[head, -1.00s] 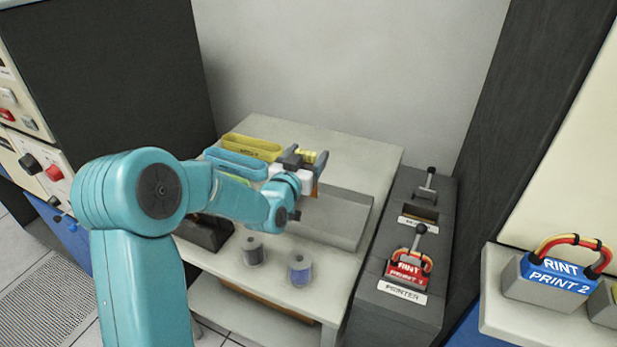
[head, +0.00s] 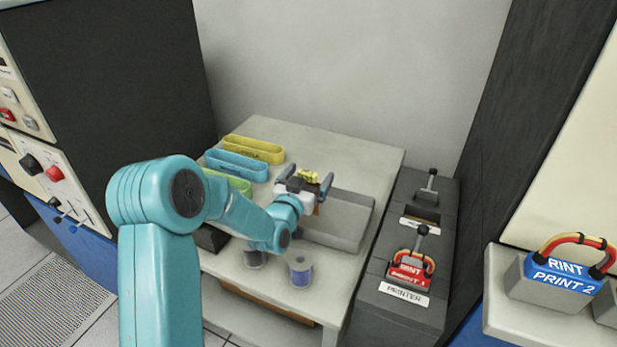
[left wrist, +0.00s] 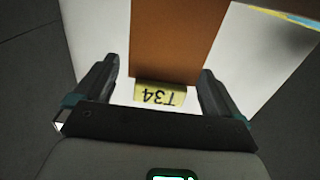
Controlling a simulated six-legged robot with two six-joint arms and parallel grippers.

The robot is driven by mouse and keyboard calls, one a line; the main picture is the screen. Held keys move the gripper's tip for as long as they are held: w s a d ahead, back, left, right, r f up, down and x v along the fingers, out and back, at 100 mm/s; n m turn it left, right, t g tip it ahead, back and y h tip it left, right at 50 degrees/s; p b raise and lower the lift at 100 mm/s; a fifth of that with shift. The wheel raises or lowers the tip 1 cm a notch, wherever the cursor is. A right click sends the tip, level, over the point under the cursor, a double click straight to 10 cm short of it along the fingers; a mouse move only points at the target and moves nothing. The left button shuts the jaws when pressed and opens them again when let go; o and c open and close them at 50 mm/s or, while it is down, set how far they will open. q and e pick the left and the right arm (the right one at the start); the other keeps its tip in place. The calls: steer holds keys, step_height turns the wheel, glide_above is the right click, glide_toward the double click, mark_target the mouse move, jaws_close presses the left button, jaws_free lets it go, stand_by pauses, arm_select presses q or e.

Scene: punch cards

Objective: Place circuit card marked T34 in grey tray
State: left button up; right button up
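The circuit card has a yellow top marked T34 (left wrist: 160,93) and a brown body (left wrist: 175,40) in the left wrist view. In the head view its yellow part (head: 309,176) shows between the fingers of my left gripper (head: 310,184). The fingers are spread, with a gap on each side of the yellow label. The grey tray (head: 345,232) lies on the table under and right of the gripper. The card is over or in its left part; my gripper hides its lower edge, so I cannot tell whether it touches the tray. My right gripper is out of view.
Yellow (head: 254,149), blue (head: 237,165) and green (head: 238,184) trays stand at the table's left. Spools stand at the front, one (head: 300,269) in clear view. A grey printer lever console (head: 408,255) stands right of the table. The table's back right is clear.

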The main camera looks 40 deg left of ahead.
arm_select(q)
steer(key=shift+r, duration=0.1)
steer(key=shift+s+r, duration=0.1)
steer(key=b+v, duration=0.1)
steer(key=v, duration=1)
steer(key=shift+s, duration=0.4)
